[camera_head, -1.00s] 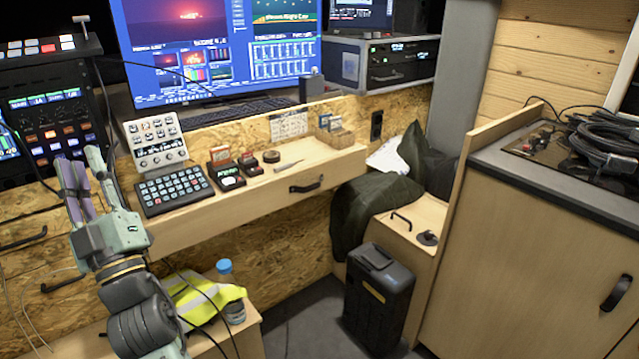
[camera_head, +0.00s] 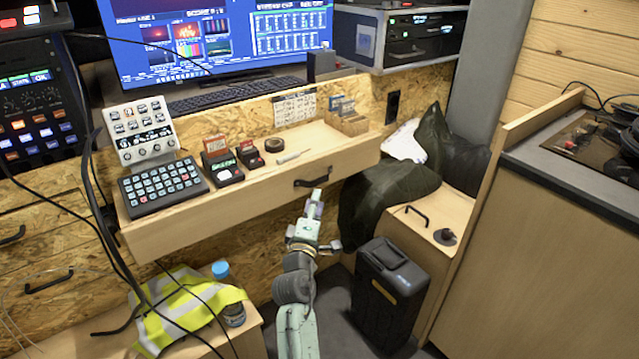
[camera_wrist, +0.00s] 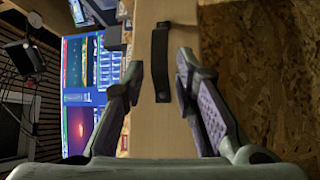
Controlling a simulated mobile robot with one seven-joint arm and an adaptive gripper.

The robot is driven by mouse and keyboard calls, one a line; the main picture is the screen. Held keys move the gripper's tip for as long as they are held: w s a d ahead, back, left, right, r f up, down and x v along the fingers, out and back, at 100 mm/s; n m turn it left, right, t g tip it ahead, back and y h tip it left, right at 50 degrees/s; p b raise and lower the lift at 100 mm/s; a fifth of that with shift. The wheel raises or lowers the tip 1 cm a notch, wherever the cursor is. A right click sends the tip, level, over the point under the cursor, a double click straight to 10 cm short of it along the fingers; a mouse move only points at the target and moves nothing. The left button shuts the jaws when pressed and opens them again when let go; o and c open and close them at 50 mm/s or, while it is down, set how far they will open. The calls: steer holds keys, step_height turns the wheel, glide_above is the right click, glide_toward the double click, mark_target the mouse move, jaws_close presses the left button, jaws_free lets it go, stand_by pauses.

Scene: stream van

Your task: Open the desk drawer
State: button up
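The desk drawer (camera_head: 250,199) is a long pale wooden front under the desktop, and it looks shut. Its dark bar handle (camera_head: 314,181) sits toward the right end. My gripper (camera_head: 316,197) is just below and in front of the handle in the head view, pointing at it. In the wrist view the handle (camera_wrist: 161,62) lies ahead, between the lines of my two fingers (camera_wrist: 158,75). The fingers are spread apart with nothing between them. A gap seems to remain between the fingertips and the handle; exact contact cannot be told.
A keypad (camera_head: 163,187), a button panel (camera_head: 143,130) and small card readers (camera_head: 222,161) stand on the desktop. A black case (camera_head: 386,294) stands right of my arm. A bench with a yellow vest (camera_head: 180,308) and a bottle (camera_head: 228,290) is at left.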

steer(key=p+x, duration=0.1)
steer(key=x, duration=0.5)
steer(key=shift+w, duration=0.25)
jaws_close()
stand_by(0.6)
